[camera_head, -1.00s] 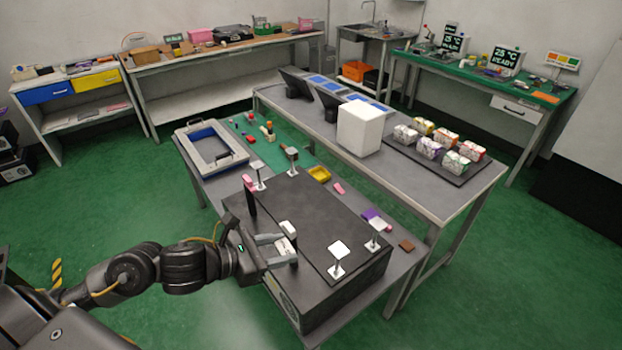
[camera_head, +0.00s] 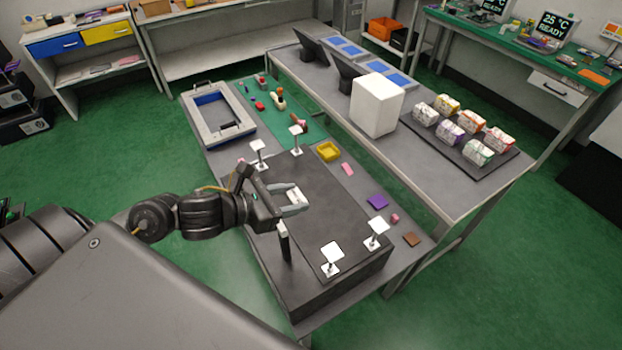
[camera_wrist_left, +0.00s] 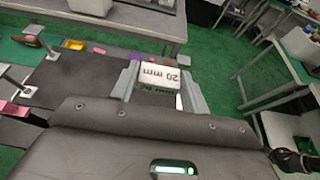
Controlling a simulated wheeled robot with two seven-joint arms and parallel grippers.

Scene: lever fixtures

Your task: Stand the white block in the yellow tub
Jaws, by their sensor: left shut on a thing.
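My left gripper (camera_head: 292,197) is shut on the white block (camera_head: 294,193), above the dark box top. In the left wrist view, the white block (camera_wrist_left: 165,76) shows a face marked "20 mm" between the two grey fingers (camera_wrist_left: 160,88). The yellow tub (camera_head: 328,151) stands on the table just behind the dark box, beyond and to the right of the gripper. Its inside looks empty. The tub also shows at the upper left of the left wrist view (camera_wrist_left: 74,44). My right gripper is in neither view.
White-topped posts stand on the dark box (camera_head: 325,215), including one at its back (camera_head: 296,133) and one at its front (camera_head: 332,253). A pink piece (camera_head: 347,169) and a purple square (camera_head: 377,202) lie right of the tub. A grey-rimmed tray (camera_head: 240,128) lies at the left.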

